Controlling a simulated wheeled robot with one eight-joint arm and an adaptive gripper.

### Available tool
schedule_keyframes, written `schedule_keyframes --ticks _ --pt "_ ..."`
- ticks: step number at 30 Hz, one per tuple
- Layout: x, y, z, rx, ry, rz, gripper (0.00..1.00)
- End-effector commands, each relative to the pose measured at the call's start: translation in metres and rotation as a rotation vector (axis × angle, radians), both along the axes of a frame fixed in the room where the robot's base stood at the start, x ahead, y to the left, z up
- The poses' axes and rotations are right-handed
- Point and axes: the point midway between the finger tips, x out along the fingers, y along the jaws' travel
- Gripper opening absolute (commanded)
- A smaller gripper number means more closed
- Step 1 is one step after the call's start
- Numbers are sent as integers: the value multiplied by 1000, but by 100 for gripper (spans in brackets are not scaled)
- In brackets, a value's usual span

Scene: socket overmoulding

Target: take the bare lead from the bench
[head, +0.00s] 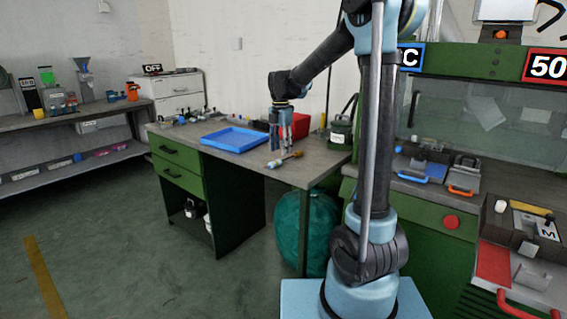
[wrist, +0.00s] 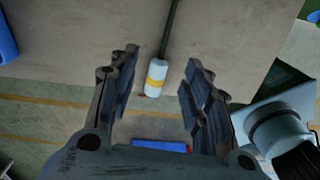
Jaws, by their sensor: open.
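The lead shows in the wrist view as a dark thin cable (wrist: 171,28) running up out of the frame. It ends in a white plug-like piece (wrist: 157,72) with a yellow band, near the bench edge. My gripper (wrist: 161,68) is open, with a finger on either side of that white end and a gap on both sides. In the head view my gripper (head: 282,148) points down over the bench (head: 230,160), above a small item with a pale end (head: 273,164) and orange-yellow parts. I cannot tell the height between fingertips and lead.
A blue tray (head: 234,139) lies on the bench left of my gripper, and a red bin (head: 298,125) stands behind it. Floor on the left is clear.

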Motion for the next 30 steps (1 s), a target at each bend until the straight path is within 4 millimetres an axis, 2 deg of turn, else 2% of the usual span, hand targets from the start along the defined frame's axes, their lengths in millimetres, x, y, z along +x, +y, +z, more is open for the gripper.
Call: schedule_keyframes --ticks 12,21,23,27,30 --pt "-4 5 -46 0 0 0 44" --pt "-5 5 -50 0 0 0 44" --pt "-5 5 -50 0 0 0 33" --pt "-5 5 -50 0 0 0 1" --pt "-5 5 -49 0 0 0 0"
